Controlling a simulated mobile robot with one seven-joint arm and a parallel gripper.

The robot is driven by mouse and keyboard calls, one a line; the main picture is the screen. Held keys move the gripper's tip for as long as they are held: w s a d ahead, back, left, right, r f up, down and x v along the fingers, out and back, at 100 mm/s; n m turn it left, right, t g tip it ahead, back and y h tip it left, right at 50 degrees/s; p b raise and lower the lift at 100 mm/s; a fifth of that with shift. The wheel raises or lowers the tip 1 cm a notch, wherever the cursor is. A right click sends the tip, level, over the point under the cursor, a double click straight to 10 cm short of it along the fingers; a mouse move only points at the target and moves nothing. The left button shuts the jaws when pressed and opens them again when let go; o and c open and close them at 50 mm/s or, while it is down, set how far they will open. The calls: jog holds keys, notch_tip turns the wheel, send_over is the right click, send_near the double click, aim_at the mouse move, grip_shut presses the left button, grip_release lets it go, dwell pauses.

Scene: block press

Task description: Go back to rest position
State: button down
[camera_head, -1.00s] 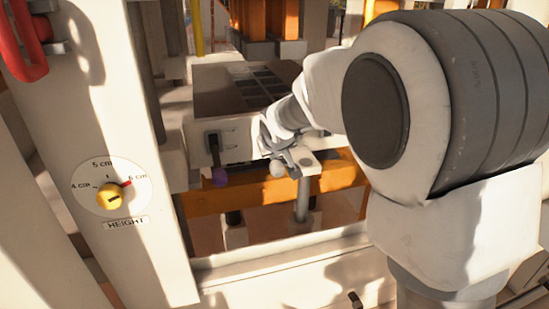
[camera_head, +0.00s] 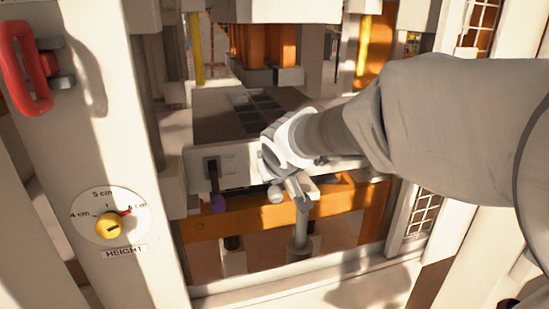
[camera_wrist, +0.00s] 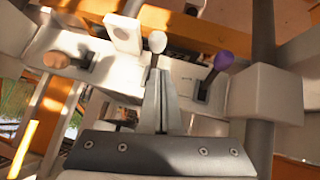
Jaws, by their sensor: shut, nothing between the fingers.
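My gripper (camera_head: 300,187) is at the front of the press, beside a white-knobbed lever (camera_head: 276,194). In the wrist view my gripper (camera_wrist: 161,84) has its two fingers together with nothing between them. The white knob (camera_wrist: 157,41) shows just past the fingertips there; I cannot tell if they touch. A purple-knobbed lever (camera_head: 218,203) is to the left in the head view, and it also shows at the right of the wrist view (camera_wrist: 223,60). My arm hides the right part of the press front.
The press has a dark gridded mould (camera_head: 258,112) behind its white front panel. A white post with a height dial (camera_head: 107,220) and a red handle (camera_head: 28,70) stands at left. An orange beam (camera_head: 205,201) runs below. An orange knob (camera_wrist: 55,60) shows in the wrist view.

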jog(key=s+d+m+g, duration=0.1)
jog(key=s+d, duration=0.3)
jog(key=s, duration=0.5)
jog(key=s+d+m+g+p, duration=0.1)
jog(key=s+d+m, duration=0.1)
jog(key=s+d, duration=0.5)
jog(key=s+d+m+g, duration=0.1)
jog(key=s+d, duration=0.1)
jog(key=s, duration=0.9)
notch_tip(320, 180, up, 18)
jog(key=p, duration=1.8)
jog(key=shift+w+h+p, duration=0.2)
jog(key=shift+h+p, duration=0.1)
jog(key=shift+h, duration=0.1)
